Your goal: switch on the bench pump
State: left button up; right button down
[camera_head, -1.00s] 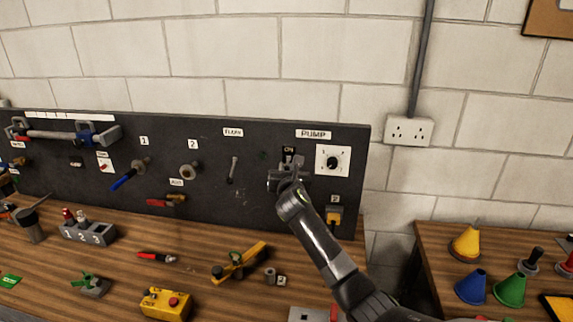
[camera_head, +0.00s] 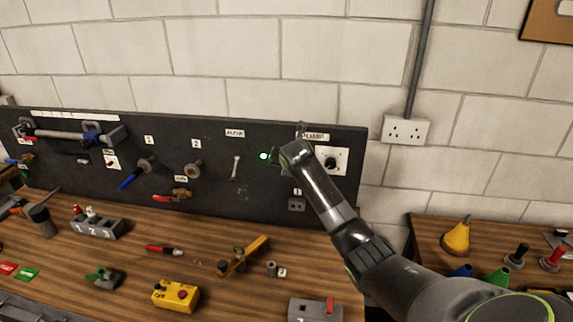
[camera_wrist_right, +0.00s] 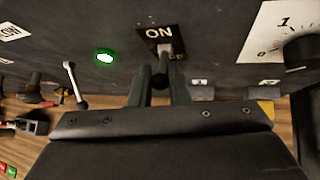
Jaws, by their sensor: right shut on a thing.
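The pump switch lever (camera_wrist_right: 163,73) sticks out of the dark panel at the ON plate (camera_wrist_right: 160,37) in the right wrist view. My right gripper (camera_wrist_right: 161,84) is shut on this lever, one finger on each side. In the head view my right gripper (camera_head: 287,158) and arm cover the switch and part of the PUMP label (camera_head: 317,136). A green lamp (camera_head: 263,156) left of the switch is lit; it also glows in the right wrist view (camera_wrist_right: 105,57). My left gripper is not in view.
A white dial (camera_head: 332,161) sits close right of the gripper. A small lever (camera_head: 235,167) under the FLOW label is to the left. On the bench are a yellow button box (camera_head: 176,296) and a grey switch box (camera_head: 315,311). A wall socket (camera_head: 405,130) is further right.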

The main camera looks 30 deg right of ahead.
jog(key=shift+w+d+r+g+y, duration=0.1)
jog(key=shift+r+g+y, duration=0.35)
jog(key=shift+g, duration=0.45)
jog(key=shift+f, duration=0.1)
jog(key=c, duration=1.4)
grip_release()
jog(key=shift+d+y, duration=0.1)
jog(key=shift+y, duration=0.15)
jog(key=shift+c, duration=0.2)
jog(key=b+v, duration=0.6)
jog(key=v, duration=1.1)
jog(key=shift+r, duration=0.3)
jog(key=shift+f, duration=0.1)
